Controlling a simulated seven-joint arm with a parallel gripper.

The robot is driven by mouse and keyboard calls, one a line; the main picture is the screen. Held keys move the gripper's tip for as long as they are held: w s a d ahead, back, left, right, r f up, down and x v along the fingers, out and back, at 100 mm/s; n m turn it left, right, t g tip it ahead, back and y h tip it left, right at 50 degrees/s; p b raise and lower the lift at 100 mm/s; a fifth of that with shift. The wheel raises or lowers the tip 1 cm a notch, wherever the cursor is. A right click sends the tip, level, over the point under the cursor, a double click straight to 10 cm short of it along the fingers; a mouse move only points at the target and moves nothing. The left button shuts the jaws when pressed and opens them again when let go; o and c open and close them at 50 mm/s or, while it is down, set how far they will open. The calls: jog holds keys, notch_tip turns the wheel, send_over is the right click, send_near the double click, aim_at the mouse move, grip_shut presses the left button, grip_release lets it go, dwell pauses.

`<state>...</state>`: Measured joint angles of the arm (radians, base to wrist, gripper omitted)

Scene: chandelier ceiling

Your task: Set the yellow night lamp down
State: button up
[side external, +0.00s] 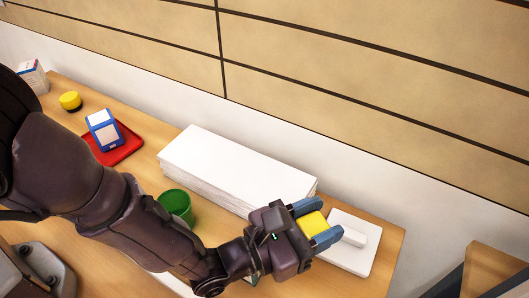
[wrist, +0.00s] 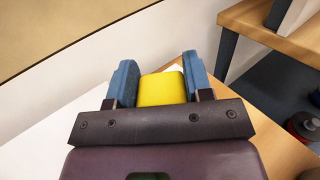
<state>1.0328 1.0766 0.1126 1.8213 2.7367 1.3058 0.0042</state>
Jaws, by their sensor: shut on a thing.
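The yellow night lamp (side external: 313,224) is a small yellow block between the blue fingers of my gripper (side external: 317,223). In the wrist view the lamp (wrist: 162,89) fills the gap between the two fingers (wrist: 158,82). My gripper is shut on it, at the right part of the wooden table (side external: 388,240), by a white board with a raised white block (side external: 352,236). The lamp's underside is hidden, so I cannot tell whether it touches anything below.
A long white stack (side external: 235,165) lies along the wall. A green cup (side external: 176,203) stands beside it. A red tray (side external: 128,149) holds a blue and white box (side external: 103,130). A yellow and black object (side external: 70,101) and a white carton (side external: 33,77) stand farther left.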

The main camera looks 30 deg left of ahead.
jog(key=s+d+f+m+g+h, duration=0.2)
jog(key=s+d+h, duration=0.1)
jog(key=s+d, duration=0.3)
jog(key=shift+w+d+f, duration=0.15)
jog(key=shift+w+f, duration=0.05)
jog(key=shift+f, duration=0.85)
jog(key=shift+w+d+f, duration=0.15)
jog(key=shift+f, duration=0.9)
jog(key=shift+w+d+f, duration=0.15)
jog(key=shift+w+f, duration=0.05)
jog(key=shift+f, duration=0.85)
